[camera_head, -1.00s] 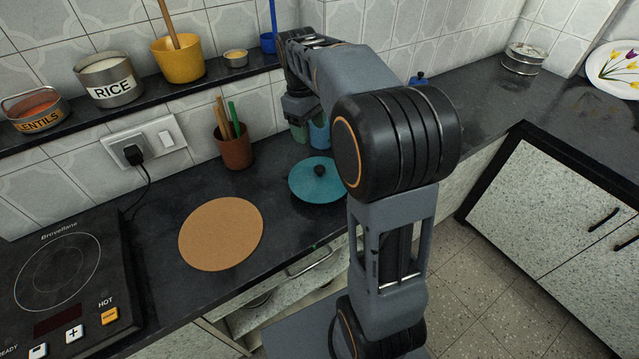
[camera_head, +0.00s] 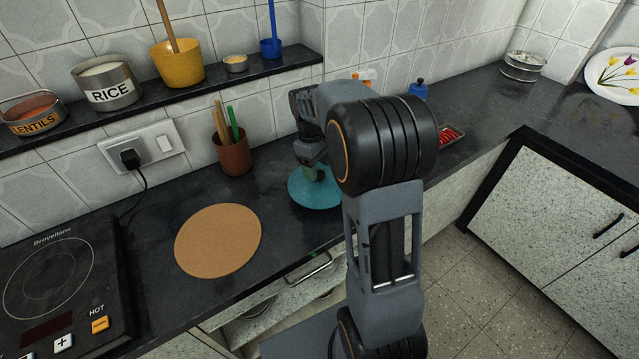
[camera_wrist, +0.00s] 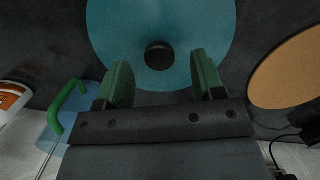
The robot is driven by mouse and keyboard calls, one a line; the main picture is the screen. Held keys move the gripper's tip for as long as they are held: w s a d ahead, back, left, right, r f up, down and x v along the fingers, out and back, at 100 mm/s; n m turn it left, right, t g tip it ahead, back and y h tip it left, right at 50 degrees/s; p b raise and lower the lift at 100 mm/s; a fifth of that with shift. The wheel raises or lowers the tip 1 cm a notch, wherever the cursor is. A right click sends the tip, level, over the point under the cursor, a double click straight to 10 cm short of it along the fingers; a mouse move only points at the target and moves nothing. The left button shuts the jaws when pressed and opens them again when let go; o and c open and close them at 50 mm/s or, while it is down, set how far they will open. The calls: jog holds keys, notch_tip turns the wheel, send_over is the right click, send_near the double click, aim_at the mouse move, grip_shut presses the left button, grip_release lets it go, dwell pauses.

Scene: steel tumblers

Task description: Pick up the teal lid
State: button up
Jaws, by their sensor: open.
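The teal lid (camera_head: 315,194) lies on the dark counter, partly hidden behind my arm in the head view. In the wrist view the lid (camera_wrist: 112,38) fills the top middle, with its round dark knob (camera_wrist: 159,56) near the centre. My gripper (camera_wrist: 163,72) is open, with a green-padded finger on either side and just below the knob in the picture. The gripper (camera_head: 314,172) is low over the lid in the head view. The knob sits about between the fingertips in line, apart from both pads.
A cork mat (camera_head: 218,240) lies left of the lid. A brown pot of utensils (camera_head: 234,157) stands behind it. In the wrist view a green-handled bluish item (camera_wrist: 66,125) and an orange-white container (camera_wrist: 12,97) are at left. The induction hob (camera_head: 60,285) is far left.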

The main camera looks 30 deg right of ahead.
jog(key=shift+s+d+f, duration=0.1)
jog(key=shift+s+f, duration=0.05)
jog(key=shift+f, duration=0.55)
jog(key=shift+s+d+f, duration=0.1)
jog(key=shift+f, duration=0.6)
jog(key=shift+c, duration=0.4)
jog(key=shift+a, duration=0.1)
jog(key=c, duration=0.9)
jog(key=shift+r, duration=0.1)
jog(key=shift+c, duration=0.2)
